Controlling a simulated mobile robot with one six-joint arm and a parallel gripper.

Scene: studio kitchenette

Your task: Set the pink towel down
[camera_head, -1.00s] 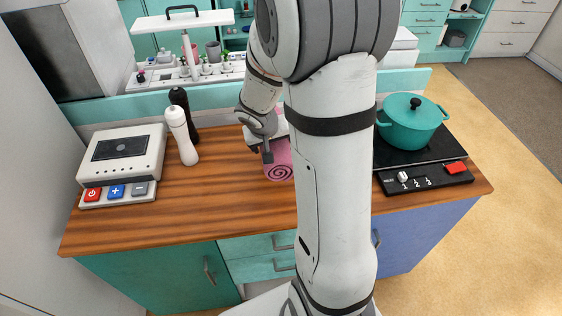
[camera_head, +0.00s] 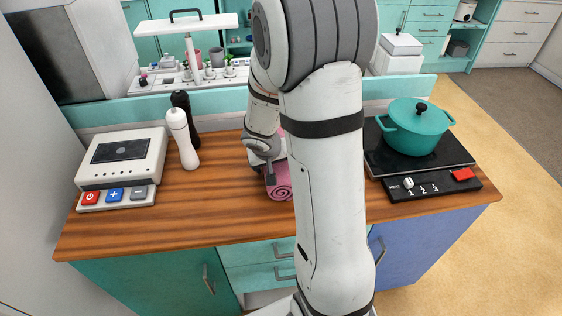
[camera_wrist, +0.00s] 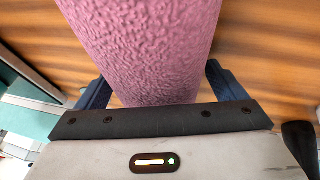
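The pink towel (camera_head: 279,191) is rolled up, with its spiral end facing the body camera. It is low at the wooden counter (camera_head: 215,215), left of my upright arm link, which hides part of it. I cannot tell whether it touches the wood. My gripper (camera_head: 272,172) is above it, pointing down. In the wrist view the pink roll (camera_wrist: 145,45) runs between the two dark fingers of my gripper (camera_wrist: 158,80), whose tips meet its sides.
Salt and pepper mills (camera_head: 182,138) and a white appliance with buttons (camera_head: 122,160) stand left. A teal pot (camera_head: 416,130) sits on the black hob (camera_head: 380,155) at right. The front-left counter is clear. A low teal ledge (camera_head: 130,108) runs behind.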

